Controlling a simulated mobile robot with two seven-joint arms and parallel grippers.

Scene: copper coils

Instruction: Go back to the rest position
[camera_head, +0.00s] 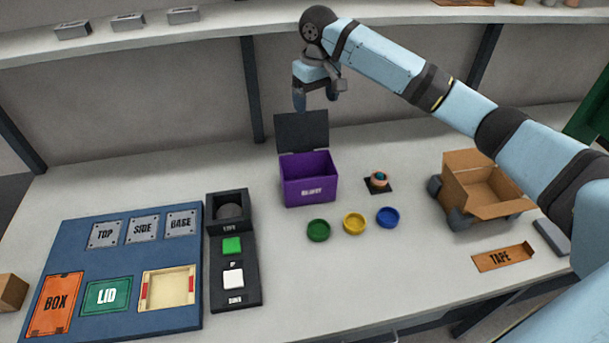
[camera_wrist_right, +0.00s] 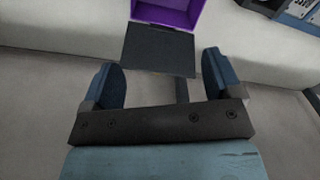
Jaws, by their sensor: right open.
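My right gripper (camera_head: 315,100) is raised above the back of the table, over the dark open lid (camera_head: 302,132) of a purple box (camera_head: 309,180). In the right wrist view its two fingers (camera_wrist_right: 158,88) are spread apart with nothing between them. That view also shows the dark lid (camera_wrist_right: 158,48) and part of the purple box (camera_wrist_right: 165,12) beyond the fingertips. My left gripper is not in view.
Green (camera_head: 318,230), yellow (camera_head: 354,223) and blue (camera_head: 388,217) round dishes stand before the box. A blue labelled board (camera_head: 75,240) and a dark button panel (camera_head: 235,265) lie left. The front middle is clear.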

